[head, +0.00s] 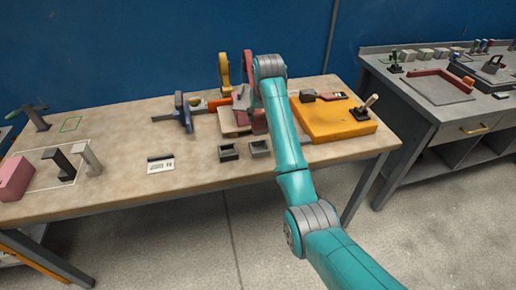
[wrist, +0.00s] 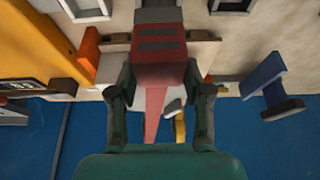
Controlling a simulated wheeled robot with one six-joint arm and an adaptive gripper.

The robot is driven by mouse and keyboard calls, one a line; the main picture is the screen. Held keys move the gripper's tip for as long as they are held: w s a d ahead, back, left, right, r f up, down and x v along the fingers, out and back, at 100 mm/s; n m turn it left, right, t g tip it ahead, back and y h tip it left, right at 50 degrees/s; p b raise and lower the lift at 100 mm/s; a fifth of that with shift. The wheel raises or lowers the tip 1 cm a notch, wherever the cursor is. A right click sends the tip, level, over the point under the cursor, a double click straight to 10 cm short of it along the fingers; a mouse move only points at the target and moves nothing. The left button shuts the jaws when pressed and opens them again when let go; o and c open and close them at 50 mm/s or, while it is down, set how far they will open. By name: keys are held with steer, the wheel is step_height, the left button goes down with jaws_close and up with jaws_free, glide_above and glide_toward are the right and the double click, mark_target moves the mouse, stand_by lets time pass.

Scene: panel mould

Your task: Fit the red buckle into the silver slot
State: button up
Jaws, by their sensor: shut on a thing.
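The red buckle (wrist: 158,65) is a blocky red piece with two dark bars on its face. It sits between the fingers of my gripper (wrist: 160,84) in the wrist view, and the gripper is shut on it. In the head view the buckle (head: 260,123) shows partly below my arm, over the wooden table. Two small open grey holders lie near the table's front edge. The right one (head: 260,149) looks lighter and may be the silver slot; the left one is darker (head: 228,152). They also show at the top of the wrist view (wrist: 86,10), apart from the buckle.
A yellow panel (head: 335,123) with a lever stands to the right. A blue clamp-like piece (head: 183,112) and a yellow upright piece (head: 223,72) stand left of my gripper. A small white label card (head: 160,165) lies at the front. A pink block (head: 15,178) is far left.

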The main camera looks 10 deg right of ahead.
mark_target(261, 127)
step_height(261, 127, down, 10)
steer(key=shift+r, duration=0.1)
stand_by(0.4)
steer(key=o, duration=1.2)
steer(key=v, duration=1.2)
